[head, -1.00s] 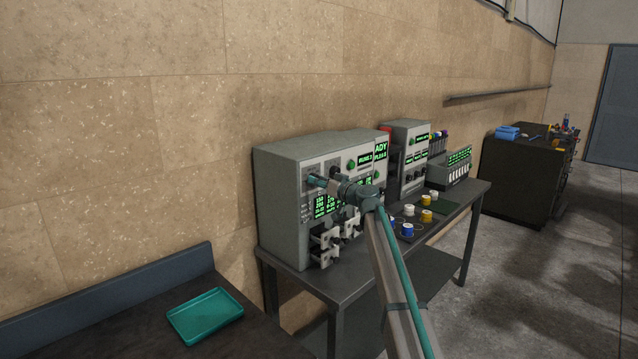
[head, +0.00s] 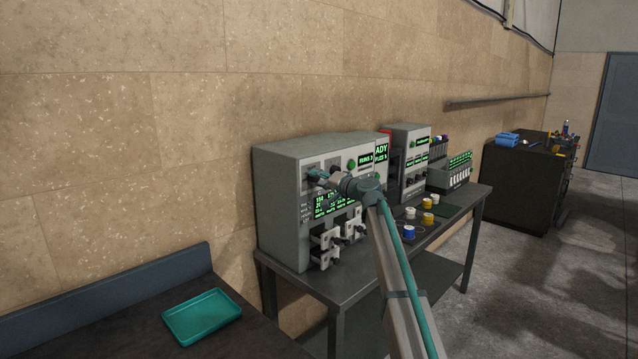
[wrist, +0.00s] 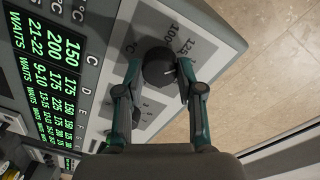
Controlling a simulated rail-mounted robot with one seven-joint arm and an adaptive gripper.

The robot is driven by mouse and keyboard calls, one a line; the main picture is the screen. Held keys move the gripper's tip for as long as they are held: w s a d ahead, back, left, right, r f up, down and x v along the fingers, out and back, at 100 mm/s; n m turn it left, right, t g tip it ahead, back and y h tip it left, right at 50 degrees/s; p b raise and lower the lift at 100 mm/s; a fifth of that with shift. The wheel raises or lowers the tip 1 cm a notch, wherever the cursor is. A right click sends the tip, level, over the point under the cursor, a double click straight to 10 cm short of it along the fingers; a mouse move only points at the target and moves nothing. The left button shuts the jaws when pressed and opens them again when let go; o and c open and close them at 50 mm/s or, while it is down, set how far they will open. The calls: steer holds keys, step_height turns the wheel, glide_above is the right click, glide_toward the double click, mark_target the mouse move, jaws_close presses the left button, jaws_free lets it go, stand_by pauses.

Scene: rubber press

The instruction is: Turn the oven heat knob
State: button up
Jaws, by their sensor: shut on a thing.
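The oven is a grey box (head: 277,205) with green displays, standing on the dark table against the wall. In the wrist view its black round heat knob (wrist: 158,66) sits on a panel with temperature marks such as 100 °C and 125 °C. My gripper (wrist: 160,80) has one finger on each side of the knob and is shut on it. In the head view my gripper (head: 317,176) is at the upper left of the oven's front, and it and my arm hide the knob and part of the panel.
White brackets (head: 328,240) stick out of the oven's lower front. White, yellow and blue spools (head: 409,232) lie on the table to the right. Another grey device (head: 409,150) stands beside the oven. A teal tray (head: 202,316) lies on the nearer bench.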

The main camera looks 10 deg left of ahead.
steer(key=shift+d+m+g+p, duration=0.1)
steer(key=shift+m+g+p, duration=0.4)
steer(key=shift+m+p, duration=3.75)
steer(key=m+b, duration=0.4)
steer(key=m, duration=0.1)
steer(key=shift+y+b, duration=0.3)
steer(key=shift+b, duration=0.05)
steer(key=o, duration=1.2)
steer(key=shift+c, duration=0.2)
steer(key=v, duration=1.2)
